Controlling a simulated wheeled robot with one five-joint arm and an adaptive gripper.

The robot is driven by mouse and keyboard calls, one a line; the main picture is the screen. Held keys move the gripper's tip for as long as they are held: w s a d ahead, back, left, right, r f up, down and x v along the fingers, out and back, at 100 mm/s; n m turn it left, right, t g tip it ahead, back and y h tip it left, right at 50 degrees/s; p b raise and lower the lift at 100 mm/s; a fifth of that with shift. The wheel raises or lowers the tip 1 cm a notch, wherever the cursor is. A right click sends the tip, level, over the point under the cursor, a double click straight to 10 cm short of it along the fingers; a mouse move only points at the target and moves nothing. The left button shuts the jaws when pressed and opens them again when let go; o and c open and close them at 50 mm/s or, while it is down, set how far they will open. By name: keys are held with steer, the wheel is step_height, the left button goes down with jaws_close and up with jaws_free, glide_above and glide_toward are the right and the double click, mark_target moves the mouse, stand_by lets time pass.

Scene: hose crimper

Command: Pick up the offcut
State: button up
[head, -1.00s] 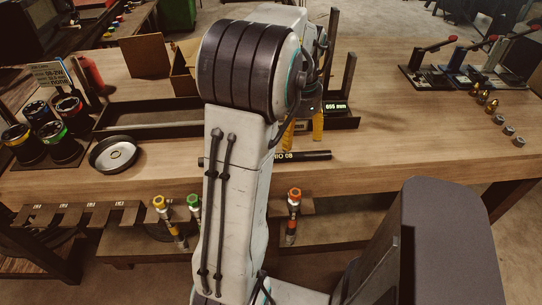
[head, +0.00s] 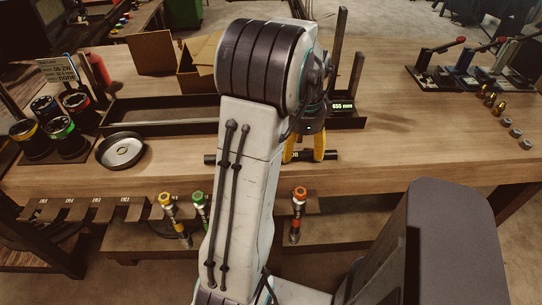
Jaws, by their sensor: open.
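The offcut, a short black length of hose (head: 331,155) with pale lettering, lies crosswise near the front edge of the wooden workbench. Its left end shows to the left of my arm, and my arm hides part of its middle. My gripper (head: 304,157) has yellow fingers and is open, pointing down at the right part of the hose. One finger shows on each side of the lettering, overlapping the hose in the picture. I cannot tell whether the fingers touch it or how far down they reach.
A long black tray (head: 160,115) with a length display (head: 343,106) stands behind the offcut. A round metal dish (head: 121,151) is at left, beside several dark canisters (head: 61,127). Lever tools (head: 468,68) and small fittings (head: 515,132) sit at right.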

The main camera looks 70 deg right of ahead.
steer(key=shift+f, duration=1.3)
jaws_close()
